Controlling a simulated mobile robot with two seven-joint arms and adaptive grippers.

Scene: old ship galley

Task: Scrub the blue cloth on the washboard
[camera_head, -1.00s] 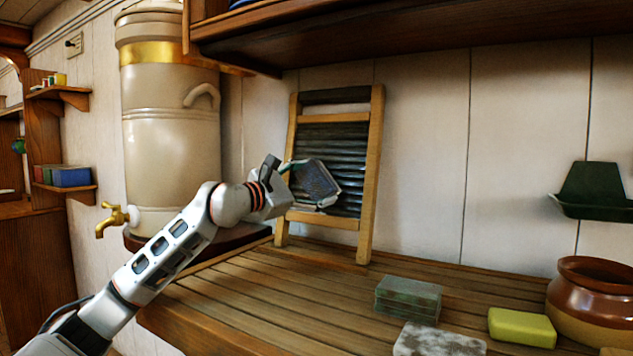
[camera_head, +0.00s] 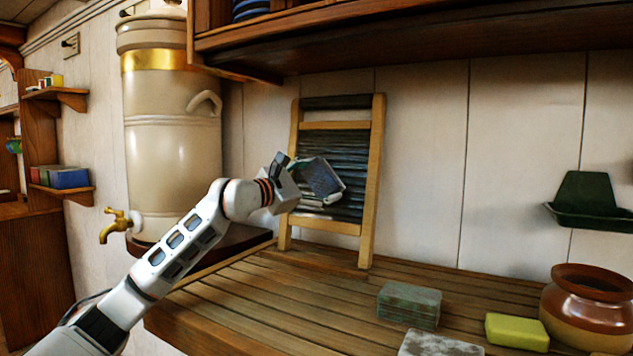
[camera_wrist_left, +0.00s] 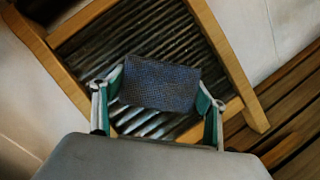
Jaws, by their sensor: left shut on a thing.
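The washboard (camera_head: 333,129) has a wooden frame and dark ribs and leans upright against the wall at the back of the wooden counter. My left gripper (camera_head: 308,185) is shut on the blue cloth (camera_head: 321,175), a folded blue-grey piece held in front of the ribs. In the left wrist view the cloth (camera_wrist_left: 160,83) sits between the two fingers of the left gripper (camera_wrist_left: 160,98), over the ribbed panel (camera_wrist_left: 122,35). I cannot tell whether the cloth presses on the ribs. My right gripper is not in view.
A large cream water urn (camera_head: 172,130) with a brass tap (camera_head: 118,224) stands left of the washboard. A green-grey block (camera_head: 409,304), a speckled slab (camera_head: 440,344), a yellow block (camera_head: 517,331) and a brown pot (camera_head: 588,308) are at right. A shelf (camera_head: 430,40) overhangs. The counter's middle is clear.

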